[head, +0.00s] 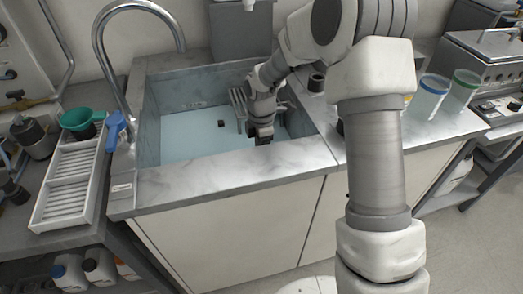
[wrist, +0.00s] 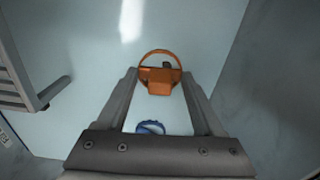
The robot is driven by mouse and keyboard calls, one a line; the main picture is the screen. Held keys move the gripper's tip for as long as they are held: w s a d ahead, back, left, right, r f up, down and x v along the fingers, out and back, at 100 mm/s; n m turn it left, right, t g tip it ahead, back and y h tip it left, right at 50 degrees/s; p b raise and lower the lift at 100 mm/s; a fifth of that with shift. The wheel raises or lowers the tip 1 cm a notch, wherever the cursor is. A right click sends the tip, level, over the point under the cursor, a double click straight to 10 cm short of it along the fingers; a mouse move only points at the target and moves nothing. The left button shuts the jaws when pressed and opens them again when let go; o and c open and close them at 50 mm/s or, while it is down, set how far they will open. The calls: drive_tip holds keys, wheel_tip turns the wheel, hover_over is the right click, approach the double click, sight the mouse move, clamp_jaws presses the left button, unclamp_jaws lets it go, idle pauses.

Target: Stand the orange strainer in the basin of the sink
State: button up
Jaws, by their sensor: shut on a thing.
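The orange strainer (wrist: 158,88) is between the fingertips of my gripper (wrist: 159,80) in the wrist view. It has a round open ring and a solid block near the fingers. My gripper is shut on it, over the basin of the sink (head: 185,137). In the head view my gripper (head: 262,136) is low in the right part of the basin near its front wall, and the strainer cannot be made out there. I cannot tell whether the strainer touches the basin floor.
A grey slatted rack (wrist: 18,80) stands in the basin; it also shows in the head view (head: 238,108). A small blue ring-like thing (wrist: 150,127) shows between my fingers. The dark drain (head: 221,123) is mid-basin. The left basin floor is clear. A tall faucet (head: 103,55) rises at left.

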drive_tip(key=o, duration=1.3)
drive_tip(key=shift+c, duration=1.4)
drive_tip(key=shift+r+p, duration=3.35)
drive_tip(key=shift+r, duration=0.65)
